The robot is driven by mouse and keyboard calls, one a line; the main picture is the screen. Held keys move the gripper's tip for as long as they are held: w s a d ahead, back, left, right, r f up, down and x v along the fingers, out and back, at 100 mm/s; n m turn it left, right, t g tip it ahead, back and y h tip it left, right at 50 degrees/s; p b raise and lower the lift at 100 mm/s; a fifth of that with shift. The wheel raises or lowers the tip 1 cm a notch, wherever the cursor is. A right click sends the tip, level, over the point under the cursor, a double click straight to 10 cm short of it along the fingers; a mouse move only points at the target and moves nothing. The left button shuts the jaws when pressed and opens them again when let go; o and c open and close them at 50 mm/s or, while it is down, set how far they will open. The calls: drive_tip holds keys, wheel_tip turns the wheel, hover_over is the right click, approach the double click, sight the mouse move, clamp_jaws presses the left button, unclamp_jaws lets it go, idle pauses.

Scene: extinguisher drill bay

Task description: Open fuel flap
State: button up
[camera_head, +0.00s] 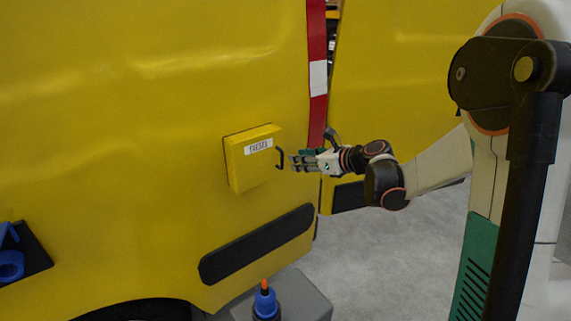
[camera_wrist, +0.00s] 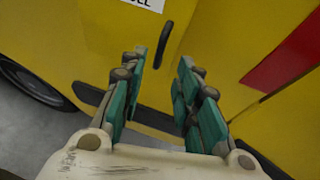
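The yellow fuel flap (camera_head: 253,169) with a white "DIESEL" label stands a little proud of the yellow truck side in the head view. Its edge and label show at the top of the wrist view. A black handle (camera_head: 281,158) sits at the flap's right edge; it also shows in the wrist view (camera_wrist: 164,44), beyond and between my fingers. My gripper (camera_head: 293,161) is just right of the handle. In the wrist view its teal-padded fingers (camera_wrist: 160,58) are spread apart with nothing between them. The flap looks shut.
A grey box (camera_head: 310,292) with a blue and orange object (camera_head: 265,300) stands below the flap. A black strip (camera_head: 257,243) runs along the lower truck side. A blue item (camera_head: 12,263) sits on a black holder at left. Grey floor is clear at right.

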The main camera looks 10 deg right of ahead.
sight(262, 164)
drive_tip(key=b+x, duration=0.1)
drive_tip(key=x, duration=0.6)
drive_tip(key=shift+w+b, duration=0.15)
drive_tip(key=shift+b, duration=0.25)
drive_tip(key=shift+a+f, duration=0.1)
clamp_jaws()
